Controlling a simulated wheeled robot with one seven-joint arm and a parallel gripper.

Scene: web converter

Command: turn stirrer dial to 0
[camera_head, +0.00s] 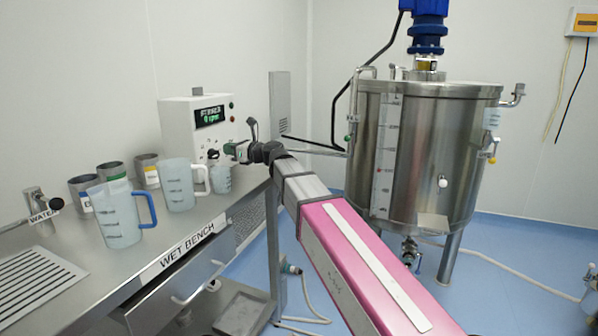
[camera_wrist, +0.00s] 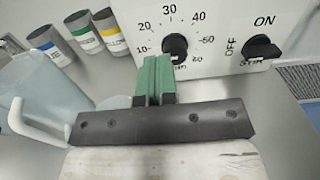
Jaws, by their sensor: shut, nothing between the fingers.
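The stirrer dial (camera_wrist: 175,46) is a black round knob on a white panel, with a printed scale from 10 around to 60. A white mark shows on its lower part; I cannot tell which value it points to. In the head view the dial (camera_head: 213,154) is a small dark knob low on the white control box (camera_head: 178,118). My gripper (camera_wrist: 154,72) has green fingers, closed together with nothing between them. They stand in front of the dial, a little to its lower left, and overlap its lower edge in the wrist view. I cannot tell whether they touch it.
A black ON/OFF switch (camera_wrist: 262,48) sits right of the dial. A clear jug (camera_wrist: 45,100) stands close at left. Several cups (camera_wrist: 70,32) stand behind it. The control box has a lit green display (camera_head: 209,116). A steel tank (camera_head: 430,150) stands at right.

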